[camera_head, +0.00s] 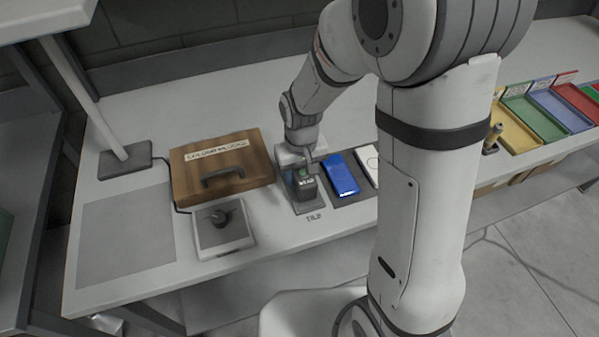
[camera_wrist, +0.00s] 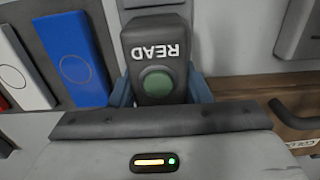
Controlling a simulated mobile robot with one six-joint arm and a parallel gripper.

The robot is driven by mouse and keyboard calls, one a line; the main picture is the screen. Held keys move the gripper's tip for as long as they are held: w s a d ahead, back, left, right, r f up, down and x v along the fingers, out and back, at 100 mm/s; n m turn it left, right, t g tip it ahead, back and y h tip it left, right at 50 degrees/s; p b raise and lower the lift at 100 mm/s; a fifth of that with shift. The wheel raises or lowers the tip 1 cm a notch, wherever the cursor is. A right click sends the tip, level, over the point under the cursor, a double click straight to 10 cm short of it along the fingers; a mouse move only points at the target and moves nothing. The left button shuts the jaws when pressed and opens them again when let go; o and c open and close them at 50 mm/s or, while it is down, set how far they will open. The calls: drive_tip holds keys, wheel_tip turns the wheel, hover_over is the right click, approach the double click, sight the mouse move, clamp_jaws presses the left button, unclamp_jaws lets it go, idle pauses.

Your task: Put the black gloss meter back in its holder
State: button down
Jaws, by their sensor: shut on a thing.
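The black gloss meter (camera_head: 306,187) has a green button and white lettering. In the wrist view the meter (camera_wrist: 157,55) fills the upper middle, with READ on its face. My gripper (camera_head: 304,170) is shut on it, with bluish finger parts (camera_wrist: 199,90) on both sides. The meter appears upright, at or just above a narrow grey base (camera_head: 308,208) near the bench's front edge. I cannot tell whether its underside touches that base. Dark lettering that seems to read TILE is on the bench in front. The arm and meter hide much of the base.
A blue device (camera_head: 341,174) and a white device (camera_head: 368,162) lie on a dark mat just right of the meter. A wooden case (camera_head: 222,165) and a grey box with a knob (camera_head: 222,226) stand to the left. Coloured trays (camera_head: 535,117) are far right.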

drive_tip(key=shift+f, duration=0.35)
drive_tip(key=c, duration=0.7)
unclamp_jaws()
drive_tip(key=shift+r, duration=0.15)
wheel_tip(320, 180, up, 8)
drive_tip(key=shift+f, duration=0.2)
